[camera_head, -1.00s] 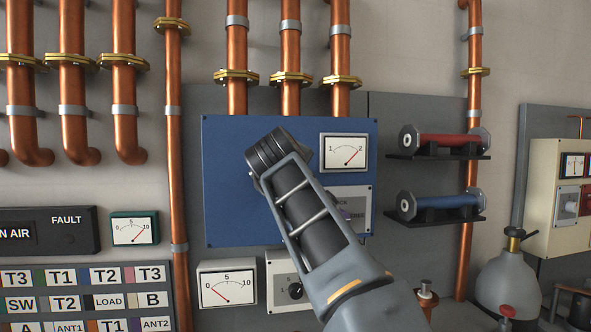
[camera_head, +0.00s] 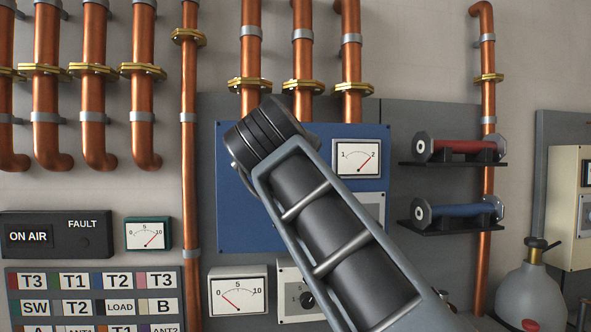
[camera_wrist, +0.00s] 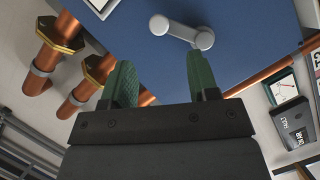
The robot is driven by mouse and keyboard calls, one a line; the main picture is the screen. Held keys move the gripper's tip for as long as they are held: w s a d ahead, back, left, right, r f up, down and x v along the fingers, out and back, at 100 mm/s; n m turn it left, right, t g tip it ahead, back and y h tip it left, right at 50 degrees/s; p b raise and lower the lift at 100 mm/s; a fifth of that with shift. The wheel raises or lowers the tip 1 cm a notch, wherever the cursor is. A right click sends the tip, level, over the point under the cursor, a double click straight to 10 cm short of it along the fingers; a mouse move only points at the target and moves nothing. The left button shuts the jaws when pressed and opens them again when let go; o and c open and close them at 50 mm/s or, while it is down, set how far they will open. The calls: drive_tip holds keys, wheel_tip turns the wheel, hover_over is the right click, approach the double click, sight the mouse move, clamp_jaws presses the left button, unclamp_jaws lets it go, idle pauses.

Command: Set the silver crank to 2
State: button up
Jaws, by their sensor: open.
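The silver crank (camera_wrist: 182,31) shows in the wrist view at the top, on the blue panel (camera_wrist: 245,40). It has a round knob at each end of a short bar. My gripper (camera_wrist: 155,75) is open, its two green fingers pointing up toward the crank, with nothing between them. The crank lies beyond the fingertips, apart from them as far as I can see. In the head view the blue panel (camera_head: 228,200) carries a gauge (camera_head: 357,158) marked 1 to 2, its needle near 2. My arm hides the crank and my gripper there.
Copper pipes (camera_head: 248,60) run above the panel. Red and blue cylinders (camera_head: 462,148) sit on shelves to its right. A gauge (camera_head: 238,291) and a box with a black knob (camera_head: 306,299) are below. A labelled button board (camera_head: 95,295) is at lower left.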

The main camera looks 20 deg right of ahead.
drive_tip(key=shift+v, duration=1.7)
